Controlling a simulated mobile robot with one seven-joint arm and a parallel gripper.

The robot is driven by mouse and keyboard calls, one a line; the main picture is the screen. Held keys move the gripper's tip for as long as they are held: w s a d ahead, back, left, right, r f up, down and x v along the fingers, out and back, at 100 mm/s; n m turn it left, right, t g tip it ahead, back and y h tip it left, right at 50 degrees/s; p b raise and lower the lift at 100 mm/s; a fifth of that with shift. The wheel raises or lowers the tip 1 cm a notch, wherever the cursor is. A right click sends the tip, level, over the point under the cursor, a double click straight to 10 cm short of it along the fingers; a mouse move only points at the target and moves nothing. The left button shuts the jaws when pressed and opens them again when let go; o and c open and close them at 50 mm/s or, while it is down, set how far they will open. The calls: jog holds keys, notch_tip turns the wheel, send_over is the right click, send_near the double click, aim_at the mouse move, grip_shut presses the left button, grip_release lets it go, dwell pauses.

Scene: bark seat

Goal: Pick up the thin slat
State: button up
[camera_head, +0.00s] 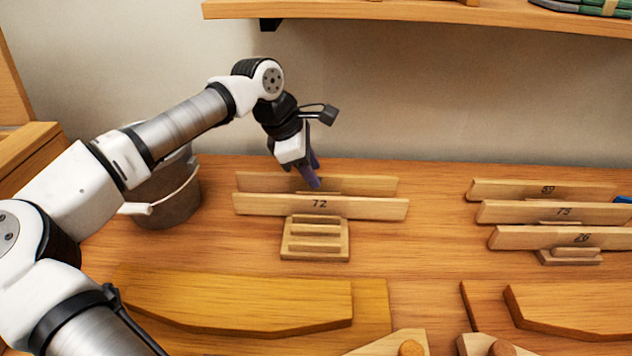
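Two light wooden slats stand on edge, one behind the other, in a small slotted wooden rack (315,252) at the middle of the bench. The front slat (270,206) is marked 72. The rear slat (365,185) is partly hidden behind it. I cannot tell which one is the thin slat. My gripper (312,180) points down at the middle of these slats, its dark purple fingers overlapping the rear slat in the picture, just above the number 72. I cannot tell whether the fingers touch or straddle a slat, or how far apart they are.
More numbered slats (520,212) stand in a rack at the right. A dark bucket (175,195) stands at the left, behind my arm. Curved boards (240,300) lie along the front. A wooden shelf (430,12) overhangs the back wall. Bench space between the racks is clear.

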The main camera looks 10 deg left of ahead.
jog(key=shift+w+d+f, duration=0.1)
jog(key=shift+d+f, duration=0.1)
jog(key=shift+f, duration=0.35)
jog(key=shift+f+b, duration=0.25)
jog(key=shift+b, duration=0.05)
dwell(0.3)
grip_shut()
